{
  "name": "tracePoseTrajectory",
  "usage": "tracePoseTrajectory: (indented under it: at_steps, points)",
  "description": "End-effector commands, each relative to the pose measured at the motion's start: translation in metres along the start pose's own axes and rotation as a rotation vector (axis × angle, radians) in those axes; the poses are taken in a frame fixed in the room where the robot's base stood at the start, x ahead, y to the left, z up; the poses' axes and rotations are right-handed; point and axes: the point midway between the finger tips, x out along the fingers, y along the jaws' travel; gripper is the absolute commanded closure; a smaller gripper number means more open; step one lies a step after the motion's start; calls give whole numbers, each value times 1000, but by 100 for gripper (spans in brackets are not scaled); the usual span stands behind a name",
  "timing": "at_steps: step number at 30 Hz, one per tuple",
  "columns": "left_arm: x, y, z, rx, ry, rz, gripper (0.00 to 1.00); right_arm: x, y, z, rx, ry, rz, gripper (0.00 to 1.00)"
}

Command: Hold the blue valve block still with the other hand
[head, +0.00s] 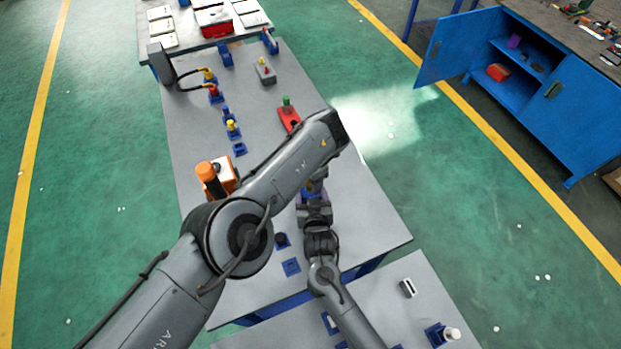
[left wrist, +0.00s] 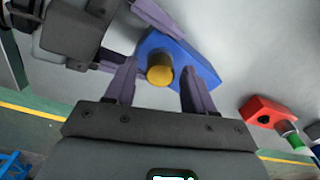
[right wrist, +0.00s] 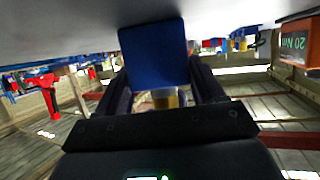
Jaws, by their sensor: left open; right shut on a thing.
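The blue valve block (left wrist: 190,62) shows in the left wrist view with a yellow knob (left wrist: 160,75) on its face. My right gripper (right wrist: 158,75) is shut on the block, one finger on each side; its blue face fills the space between the fingers in the right wrist view. My left gripper (left wrist: 160,84) is open, with its fingers on either side of the knob and a gap to each. I cannot tell how deep they reach. In the head view my left forearm hides my left gripper and most of the block; my right gripper (head: 314,208) shows just below it.
A red block with a green knob (head: 288,112) stands farther up the grey table (head: 360,215). An orange and white device (head: 215,178) stands left of my forearm. Several small blue fixtures line the table's left side. The table's right side is mostly clear.

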Motion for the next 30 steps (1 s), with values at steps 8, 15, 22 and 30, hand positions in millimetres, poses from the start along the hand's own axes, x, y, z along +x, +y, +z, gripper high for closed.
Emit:
tracePoseTrajectory:
  at_steps: [8,15,22,30]
  points:
    - [0,0,0,-199,0,0,46,0,0,0,0,0,0,93]
    - [0,0,0,-459,0,-1,46,0,0,0,0,0,0,93]
    - [0,0,0,-613,0,-2,46,0,0,0,0,0,0,93]
    - [0,0,0,-908,0,-3,46,0,0,0,0,0,0,93]
